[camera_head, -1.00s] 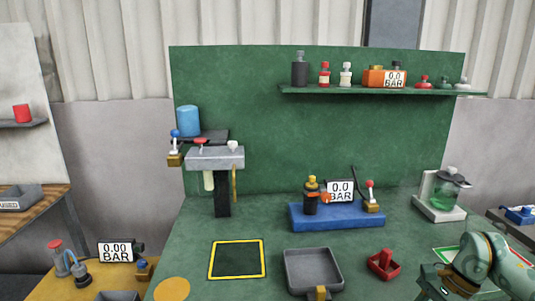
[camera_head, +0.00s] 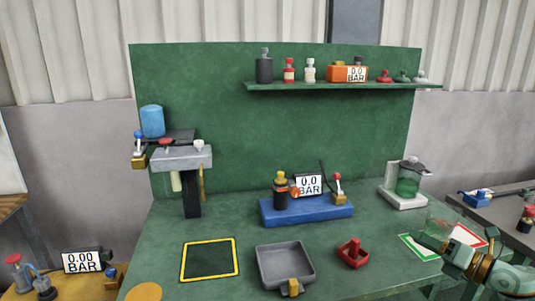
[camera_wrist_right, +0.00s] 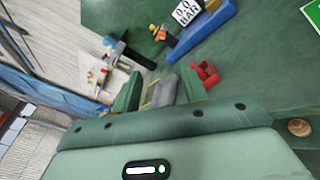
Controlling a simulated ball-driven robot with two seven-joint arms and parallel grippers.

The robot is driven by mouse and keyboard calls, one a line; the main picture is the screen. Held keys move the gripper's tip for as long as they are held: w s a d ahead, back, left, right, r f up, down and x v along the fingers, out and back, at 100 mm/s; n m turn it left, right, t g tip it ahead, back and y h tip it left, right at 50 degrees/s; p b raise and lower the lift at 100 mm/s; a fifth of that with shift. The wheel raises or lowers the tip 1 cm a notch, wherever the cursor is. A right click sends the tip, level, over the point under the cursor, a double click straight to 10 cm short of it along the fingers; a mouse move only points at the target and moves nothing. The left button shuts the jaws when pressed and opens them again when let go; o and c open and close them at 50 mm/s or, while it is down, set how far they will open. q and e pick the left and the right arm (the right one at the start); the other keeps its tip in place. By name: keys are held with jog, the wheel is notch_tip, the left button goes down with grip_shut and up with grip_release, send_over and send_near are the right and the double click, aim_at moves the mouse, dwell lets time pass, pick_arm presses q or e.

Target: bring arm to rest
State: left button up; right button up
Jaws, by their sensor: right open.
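My right arm comes in at the lower right of the head view. Its gripper (camera_head: 438,238) is over the right part of the green bench, near a green-framed and a red-framed marking. In the right wrist view the two green fingers (camera_wrist_right: 163,92) stand apart, with nothing held between them. The grey tray and the red holder show beyond the fingers, at a distance. My left arm and gripper are not in view.
The green bench (camera_head: 215,224) carries a blue gauge block (camera_head: 325,212), a grey tray (camera_head: 285,268), a red holder (camera_head: 351,253) and a glass jar (camera_head: 408,182) on a white stand. A yellow-framed dark square (camera_head: 210,259) is empty. A shelf (camera_head: 340,87) holds bottles.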

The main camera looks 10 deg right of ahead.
jog(key=w+d+m+t+h, duration=0.2)
jog(key=d+m+h, duration=1.05)
jog(key=m, duration=1.15)
jog(key=s+a+f+m+g, duration=0.1)
jog(key=s+f+g, duration=0.3)
jog(key=f, duration=0.8)
jog(key=s+a+f+m+g, duration=0.1)
jog(key=s+a+f+m, duration=0.1)
jog(key=s+f, duration=0.65)
jog(key=s+a+f+m+g, duration=0.1)
jog(key=s+f+g, duration=0.15)
jog(key=f, duration=1.15)
jog(key=s+a+f+g+y, duration=0.1)
jog(key=s+a+f+g, duration=0.1)
jog(key=s+a+f, duration=0.35)
jog(key=s+a+f+m+g, duration=0.1)
jog(key=s+a+f+g, duration=0.1)
jog(key=s+f, duration=0.55)
jog(key=s+a+f+g+y, duration=0.1)
jog(key=s+a+f, duration=0.35)
jog(key=s, duration=0.35)
jog(key=s+a+f+g+y, duration=0.1)
jog(key=s+a+f+g, duration=0.1)
jog(key=s+a, duration=0.5)
jog(key=s+a+f+g, duration=0.2)
jog(key=s+a, duration=0.5)
jog(key=s, duration=0.8)
jog(key=shift+s+a+f+m+g+y, duration=0.15)
jog(key=shift+s+f+m+g+y, duration=0.2)
jog(key=shift+f, duration=0.45)
